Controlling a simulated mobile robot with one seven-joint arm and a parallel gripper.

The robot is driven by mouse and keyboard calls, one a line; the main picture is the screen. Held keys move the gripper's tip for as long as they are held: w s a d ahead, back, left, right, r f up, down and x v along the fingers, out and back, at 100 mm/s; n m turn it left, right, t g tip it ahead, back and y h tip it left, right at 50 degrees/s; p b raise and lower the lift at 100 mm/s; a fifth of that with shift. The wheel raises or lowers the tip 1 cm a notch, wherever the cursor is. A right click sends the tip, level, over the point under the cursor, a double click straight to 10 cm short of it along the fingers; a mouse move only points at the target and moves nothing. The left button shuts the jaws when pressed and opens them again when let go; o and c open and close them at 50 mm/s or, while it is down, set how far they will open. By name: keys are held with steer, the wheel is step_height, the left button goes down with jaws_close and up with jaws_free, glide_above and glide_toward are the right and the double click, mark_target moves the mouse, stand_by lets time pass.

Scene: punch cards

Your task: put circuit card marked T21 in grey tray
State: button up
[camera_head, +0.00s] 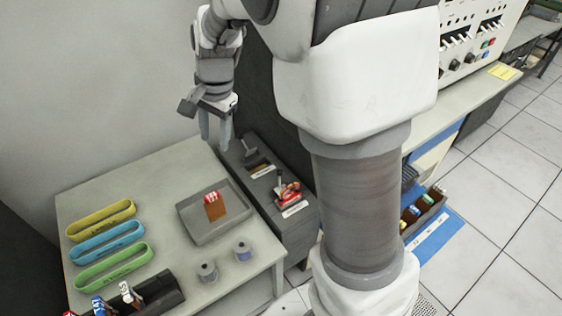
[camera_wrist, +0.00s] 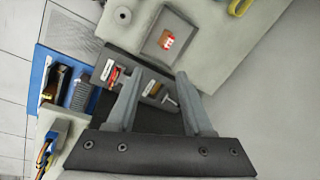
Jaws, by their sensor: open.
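The grey tray (camera_head: 240,227) sits on the pale table, and it also shows in the wrist view (camera_wrist: 148,46). A brown circuit card with a red-and-white end (camera_head: 214,206) lies in the tray; it also shows in the wrist view (camera_wrist: 168,40). I cannot read T21 on any card.
The dark unit (camera_head: 259,172) has a lever and a red-topped part (camera_head: 287,190). Yellow, blue and green loops (camera_head: 113,264) lie at the table's left. Two spools (camera_head: 207,271) stand in front of the tray. Racks with cards are at bottom left (camera_head: 160,292) and on the right (camera_head: 428,218).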

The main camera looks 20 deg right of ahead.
steer(key=s+d+r+n+t, duration=0.1)
steer(key=s+d+r+n, duration=0.1)
steer(key=s, duration=0.5)
steer(key=s+d+r+n+t+h, duration=0.1)
steer(key=s+d+r+n, duration=0.1)
steer(key=s+r+n, duration=0.2)
steer(key=s+d+r+n+t, duration=0.2)
steer(key=s+r+n, duration=0.1)
steer(key=s, duration=0.7)
steer(key=shift+s+d+n+h, duration=0.25)
steer(key=shift+s+n+h, duration=0.05)
steer(key=shift+n, duration=0.3)
steer(key=shift+a+r, duration=0.1)
steer(key=shift+a, duration=0.05)
